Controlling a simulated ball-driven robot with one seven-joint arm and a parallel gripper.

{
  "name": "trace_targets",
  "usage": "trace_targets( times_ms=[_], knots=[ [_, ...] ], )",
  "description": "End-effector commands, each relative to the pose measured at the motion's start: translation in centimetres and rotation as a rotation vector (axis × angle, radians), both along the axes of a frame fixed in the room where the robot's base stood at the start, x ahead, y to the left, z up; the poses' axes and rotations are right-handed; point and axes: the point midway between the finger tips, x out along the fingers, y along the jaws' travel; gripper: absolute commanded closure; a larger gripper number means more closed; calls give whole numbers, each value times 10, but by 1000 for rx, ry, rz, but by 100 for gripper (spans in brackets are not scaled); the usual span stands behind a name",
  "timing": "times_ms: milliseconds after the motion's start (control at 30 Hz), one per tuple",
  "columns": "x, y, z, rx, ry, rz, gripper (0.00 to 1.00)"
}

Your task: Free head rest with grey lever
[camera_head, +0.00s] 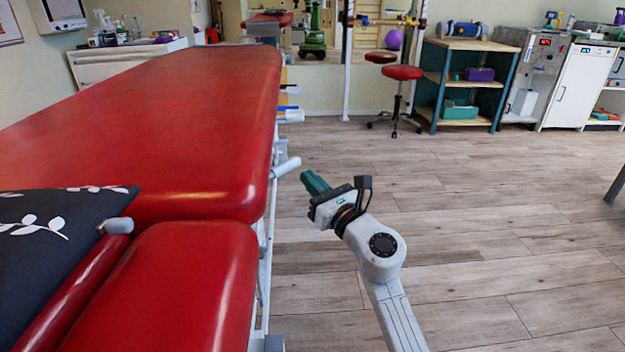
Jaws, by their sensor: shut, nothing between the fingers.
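The red padded head rest section (195,285) is at the lower left, at the near end of the red treatment couch (170,120). A light grey lever (285,167) sticks out from the couch's right side, a little beyond the head rest joint. Another grey rounded end (117,226) shows at the split in the head rest, beside the pillow; I cannot tell what it belongs to. My gripper (306,176) has green fingers, shut and empty. In the picture it is just right of the grey lever, with a small gap between them. Below the couch edge the mechanism is mostly hidden.
A dark pillow with white leaves (55,250) lies on the left of the head rest. More handles, one blue-ended (287,108), stick out further along the couch. A red stool (402,73) and shelf (465,85) stand at the back. The wooden floor on the right is clear.

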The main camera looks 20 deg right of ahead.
Motion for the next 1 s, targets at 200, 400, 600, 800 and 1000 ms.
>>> trace_targets(
  times_ms=[200, 400, 600, 800, 1000],
  knots=[
    [-26, -12, -7, 2, 4, 0, 100],
    [-58, -30, -15, 3, 4, -1, 100],
    [-81, -42, -20, 3, 2, 1, 100],
    [-89, -46, -22, 2, 1, 0, 100],
    [-89, -46, -23, 1, 1, 1, 100]
  ],
)
